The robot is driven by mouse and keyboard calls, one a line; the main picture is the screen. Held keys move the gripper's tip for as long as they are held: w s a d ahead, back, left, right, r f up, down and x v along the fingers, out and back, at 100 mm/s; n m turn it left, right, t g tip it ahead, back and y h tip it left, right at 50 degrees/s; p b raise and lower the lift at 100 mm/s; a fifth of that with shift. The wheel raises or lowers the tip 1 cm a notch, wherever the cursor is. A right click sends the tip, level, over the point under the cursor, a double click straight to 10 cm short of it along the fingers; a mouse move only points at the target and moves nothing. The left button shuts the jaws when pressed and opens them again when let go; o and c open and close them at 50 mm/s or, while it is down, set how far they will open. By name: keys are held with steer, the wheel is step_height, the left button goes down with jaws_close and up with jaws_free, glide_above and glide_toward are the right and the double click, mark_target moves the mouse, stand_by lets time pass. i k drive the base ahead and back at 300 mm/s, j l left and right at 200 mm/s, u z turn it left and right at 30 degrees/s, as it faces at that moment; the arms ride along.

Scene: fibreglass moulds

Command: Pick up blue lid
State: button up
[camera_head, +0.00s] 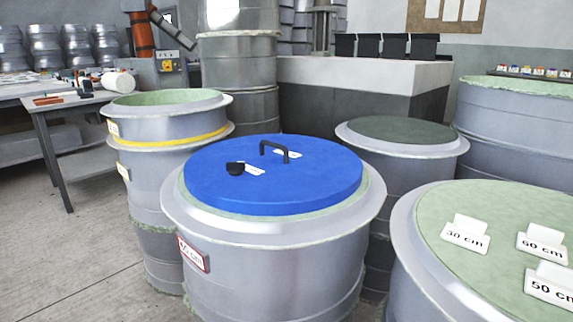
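The blue lid (322,183) is a flat round disc lying on top of a grey drum-shaped mould (270,275) in the middle of the head view. A black arched handle (274,149) stands up from the lid. A small black object (236,169) and a white label (296,154) lie on the lid beside the handle. My gripper does not show in this view, so its state and place cannot be seen.
Other grey moulds stand close around: a yellow-banded one (172,141) at left, a dark-topped one (403,145) behind right, and a green-topped one (500,222) with size labels at front right. A workbench (60,105) is at left. Floor (60,260) is clear at lower left.

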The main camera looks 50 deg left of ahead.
mark_target(284, 174)
steer(key=u, duration=2.1)
